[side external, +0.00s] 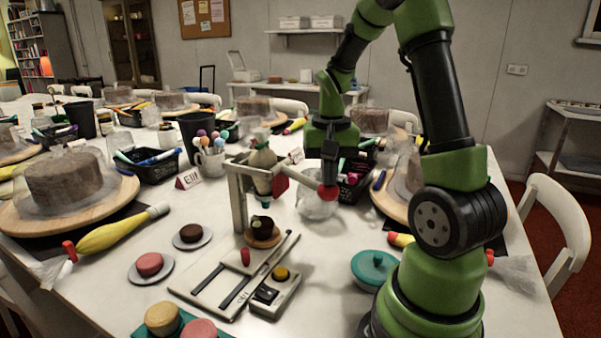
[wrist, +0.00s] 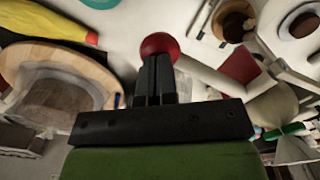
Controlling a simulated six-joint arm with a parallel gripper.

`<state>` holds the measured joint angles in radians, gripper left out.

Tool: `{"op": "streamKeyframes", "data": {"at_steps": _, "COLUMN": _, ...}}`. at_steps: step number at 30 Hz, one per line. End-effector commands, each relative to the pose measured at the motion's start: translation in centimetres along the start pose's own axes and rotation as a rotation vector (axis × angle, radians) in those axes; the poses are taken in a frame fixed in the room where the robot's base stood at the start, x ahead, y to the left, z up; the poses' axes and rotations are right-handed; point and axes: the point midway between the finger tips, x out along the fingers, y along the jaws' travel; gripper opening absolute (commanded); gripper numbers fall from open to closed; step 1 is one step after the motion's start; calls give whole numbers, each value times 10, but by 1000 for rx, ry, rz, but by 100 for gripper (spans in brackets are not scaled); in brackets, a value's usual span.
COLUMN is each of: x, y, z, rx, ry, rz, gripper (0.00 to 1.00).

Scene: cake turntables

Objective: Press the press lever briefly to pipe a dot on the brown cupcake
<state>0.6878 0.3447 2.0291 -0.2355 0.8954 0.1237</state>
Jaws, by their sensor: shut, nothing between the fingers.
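The press lever ends in a red ball knob (side external: 327,191) sticking out to the right of the wooden press stand (side external: 238,200). My gripper (side external: 329,180) is shut and empty, pointing down right at the knob; I cannot tell whether they touch. In the wrist view the shut fingertips (wrist: 157,62) lie against the picture of the red knob (wrist: 158,44). A piping bag (side external: 262,164) hangs in the stand, with a red block (side external: 280,186) beside it. The brown cupcake (side external: 262,227), dark-topped on a tan round, stands below the nozzle. A small pale spot shows near its top; I cannot tell what it is.
A sliding base (side external: 215,285) with a red peg and a box with a yellow button (side external: 281,273) lie in front. Another dark cake (side external: 191,234) and a pink cake (side external: 149,264) sit on plates at left. A clear bowl (side external: 315,205) stands behind the knob.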

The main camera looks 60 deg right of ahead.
Motion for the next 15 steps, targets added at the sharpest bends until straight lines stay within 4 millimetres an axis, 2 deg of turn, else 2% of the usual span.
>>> {"op": "streamKeyframes", "data": {"at_steps": 15, "x": 14, "y": 0, "z": 0, "rx": 0, "ry": -2, "rz": 1, "gripper": 0}}
